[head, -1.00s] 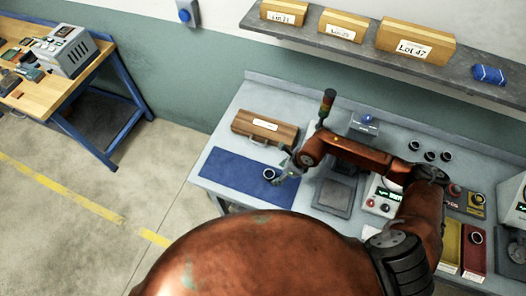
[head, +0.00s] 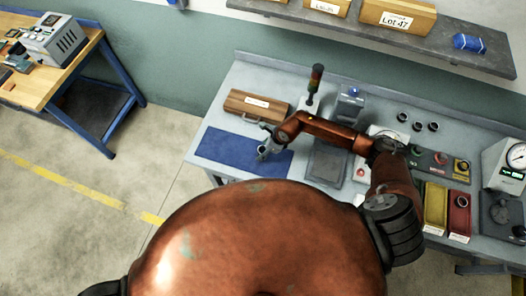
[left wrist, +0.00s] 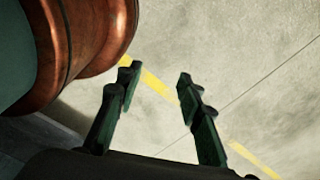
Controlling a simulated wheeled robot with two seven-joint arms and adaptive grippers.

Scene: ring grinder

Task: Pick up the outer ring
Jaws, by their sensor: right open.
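A small ring (head: 262,150) sits at the blue mat (head: 222,148) on the workbench. My right gripper (head: 265,153) is open right at this ring, its fingers partly covering it; I cannot tell whether they touch it. Three more dark rings (head: 417,126) stand on the bench at the back right, and another ring (head: 461,201) is in the red bin. Which one is the outer ring cannot be told by sight. My left gripper (left wrist: 157,75) is open and empty above the floor in the left wrist view; it does not show in the head view.
A wooden case (head: 257,103) lies behind the mat. Yellow and red bins (head: 435,207) and a dial gauge (head: 516,155) are at the right. A shelf (head: 450,50) hangs above the bench.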

